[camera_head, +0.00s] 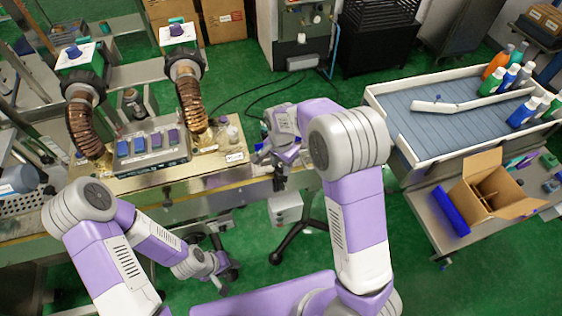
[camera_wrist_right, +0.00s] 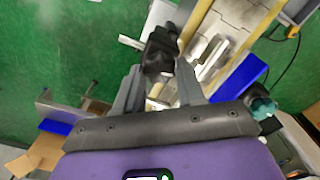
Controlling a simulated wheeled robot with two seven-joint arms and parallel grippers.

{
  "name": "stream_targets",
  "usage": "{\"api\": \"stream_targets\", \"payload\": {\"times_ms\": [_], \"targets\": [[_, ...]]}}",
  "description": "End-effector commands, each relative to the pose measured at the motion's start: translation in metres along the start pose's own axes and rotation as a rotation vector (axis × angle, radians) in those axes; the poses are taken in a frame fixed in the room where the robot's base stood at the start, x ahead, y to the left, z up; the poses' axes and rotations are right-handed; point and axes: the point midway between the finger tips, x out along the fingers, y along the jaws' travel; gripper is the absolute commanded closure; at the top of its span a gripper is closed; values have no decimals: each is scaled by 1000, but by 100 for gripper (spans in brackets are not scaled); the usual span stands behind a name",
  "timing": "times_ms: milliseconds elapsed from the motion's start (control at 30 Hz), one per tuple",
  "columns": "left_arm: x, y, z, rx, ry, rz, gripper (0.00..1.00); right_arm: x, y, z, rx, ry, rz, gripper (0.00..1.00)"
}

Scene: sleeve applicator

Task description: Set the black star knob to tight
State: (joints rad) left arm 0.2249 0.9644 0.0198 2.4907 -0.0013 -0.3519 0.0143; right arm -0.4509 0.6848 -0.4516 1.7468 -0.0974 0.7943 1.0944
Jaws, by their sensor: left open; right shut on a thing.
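The black star knob (camera_wrist_right: 160,50) shows in the right wrist view between the fingertips of my right gripper (camera_wrist_right: 160,75), which is shut on it. In the head view the right gripper (camera_head: 277,160) is at the front edge of the conveyor, right of the control box. A dark part (camera_head: 279,181) shows just below it; the knob's outline is mostly hidden there by the gripper and arm. The knob's setting cannot be read. My left gripper (camera_head: 220,264) is open and empty, low in front of the conveyor and away from the knob.
A blue bar (camera_wrist_right: 240,75) and teal knob (camera_wrist_right: 262,107) are close to the right gripper. Right, a bottle table (camera_head: 440,135) and open carton (camera_head: 490,190).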

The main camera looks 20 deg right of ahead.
Motion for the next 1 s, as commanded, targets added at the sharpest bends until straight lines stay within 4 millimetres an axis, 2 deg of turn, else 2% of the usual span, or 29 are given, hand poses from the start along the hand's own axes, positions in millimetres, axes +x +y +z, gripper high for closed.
{"api": "stream_targets", "payload": {"times_ms": [333,867,900,1000], "targets": [[-7,3,0,0,0,0,57,0,1,1,141,-2,3,92],[-8,3,0,0,0,0,57,1,1,1,169,-3,2,92],[-8,3,0,0,0,0,57,1,1,1,169,-3,2,60],[-8,3,0,0,0,0,57,1,1,1,168,-2,2,45]]}}
